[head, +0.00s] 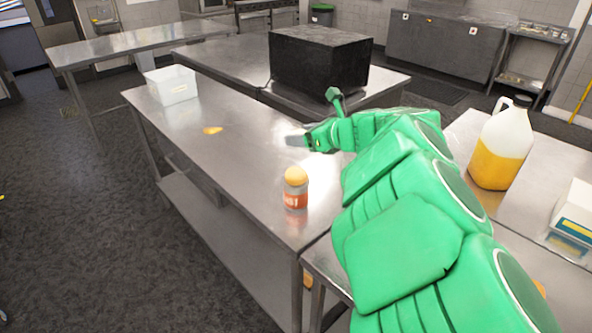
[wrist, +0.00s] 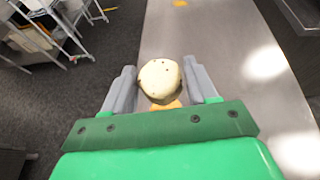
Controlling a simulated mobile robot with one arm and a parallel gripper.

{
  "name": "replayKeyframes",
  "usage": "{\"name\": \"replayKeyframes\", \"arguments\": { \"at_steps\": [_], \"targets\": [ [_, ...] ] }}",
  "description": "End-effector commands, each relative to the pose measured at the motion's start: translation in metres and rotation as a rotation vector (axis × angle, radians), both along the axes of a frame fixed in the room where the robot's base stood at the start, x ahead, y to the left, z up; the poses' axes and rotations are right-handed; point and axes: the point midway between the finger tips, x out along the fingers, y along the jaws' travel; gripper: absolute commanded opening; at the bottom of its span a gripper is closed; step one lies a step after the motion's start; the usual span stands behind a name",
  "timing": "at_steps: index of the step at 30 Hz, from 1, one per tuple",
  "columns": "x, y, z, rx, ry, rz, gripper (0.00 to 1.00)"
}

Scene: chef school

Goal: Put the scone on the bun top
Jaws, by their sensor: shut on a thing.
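The scone, pale and round with dark specks (wrist: 160,78), sits between the two grey fingers of my gripper (wrist: 162,86) in the wrist view, and my gripper is shut on it. In the head view my gripper (head: 294,141) is over the metal table; I cannot make out the scone there. A small flat orange-tan piece (head: 212,130), perhaps the bun top, lies on the table to the left of my gripper. It seems to show at the top edge of the wrist view (wrist: 180,3). An orange patch (wrist: 165,105) shows just below the scone; I cannot tell what it is.
A black box (head: 318,58) stands behind; a jug (head: 502,145) is at right. The table's middle is mostly clear.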

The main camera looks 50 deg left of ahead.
Motion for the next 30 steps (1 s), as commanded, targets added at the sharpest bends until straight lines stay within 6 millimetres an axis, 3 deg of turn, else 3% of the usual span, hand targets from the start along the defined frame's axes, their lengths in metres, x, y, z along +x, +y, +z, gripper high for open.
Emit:
{"name": "replayKeyframes", "arguments": {
  "at_steps": [5, 12, 17, 26, 30],
  "targets": [
    [-0.011, 0.005, -0.011, 0.002, 0.003, 0.024, 0.27],
    [-0.010, 0.004, -0.042, -0.001, 0.006, 0.021, 0.27],
    [-0.010, 0.004, -0.048, 0.000, 0.003, 0.023, 0.27],
    [-0.011, 0.005, -0.078, 0.003, 0.004, 0.024, 0.27],
    [-0.010, 0.005, -0.080, 0.003, 0.002, 0.023, 0.27]
  ]
}}
